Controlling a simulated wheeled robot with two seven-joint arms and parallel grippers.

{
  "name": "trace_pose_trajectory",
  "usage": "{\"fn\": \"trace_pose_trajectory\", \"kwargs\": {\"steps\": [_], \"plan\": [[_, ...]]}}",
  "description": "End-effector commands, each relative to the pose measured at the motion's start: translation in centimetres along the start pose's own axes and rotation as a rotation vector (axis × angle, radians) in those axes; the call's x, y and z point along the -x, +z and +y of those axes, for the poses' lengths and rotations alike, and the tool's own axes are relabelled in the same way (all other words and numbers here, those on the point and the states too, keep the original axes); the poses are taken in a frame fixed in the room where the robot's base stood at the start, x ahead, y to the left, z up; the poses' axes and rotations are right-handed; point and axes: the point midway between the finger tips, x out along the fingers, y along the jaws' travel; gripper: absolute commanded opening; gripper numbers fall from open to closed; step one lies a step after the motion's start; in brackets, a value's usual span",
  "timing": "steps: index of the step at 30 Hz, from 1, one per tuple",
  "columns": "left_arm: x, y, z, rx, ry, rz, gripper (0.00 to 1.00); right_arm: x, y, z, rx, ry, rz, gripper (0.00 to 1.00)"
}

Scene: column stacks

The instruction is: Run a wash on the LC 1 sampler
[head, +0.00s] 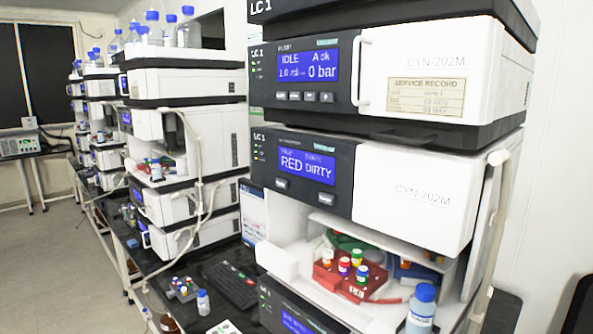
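The LC 1 stack fills the right side of the head view. In the open bay below, a red vial rack (328,281) holds several vials with coloured caps. Neither of my grippers is in view.
The pump module (420,75) above shows "IDLE" and "0 bar"; a white handle (361,70) sticks out from it. A blue-capped bottle (421,312) stands at the bay's right front. A keyboard (232,285) and small vial rack (181,289) lie on the dark bench left.

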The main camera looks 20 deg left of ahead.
Motion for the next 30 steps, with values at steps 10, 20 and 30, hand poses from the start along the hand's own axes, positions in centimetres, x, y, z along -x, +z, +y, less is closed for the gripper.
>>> {"fn": "trace_pose_trajectory", "kwargs": {"steps": [10,20,30], "plan": [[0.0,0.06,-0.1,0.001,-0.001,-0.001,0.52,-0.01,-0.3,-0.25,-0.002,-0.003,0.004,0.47],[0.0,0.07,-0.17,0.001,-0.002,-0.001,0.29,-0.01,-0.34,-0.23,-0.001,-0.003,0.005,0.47],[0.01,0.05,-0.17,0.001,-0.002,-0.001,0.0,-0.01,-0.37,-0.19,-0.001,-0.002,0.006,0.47]]}}
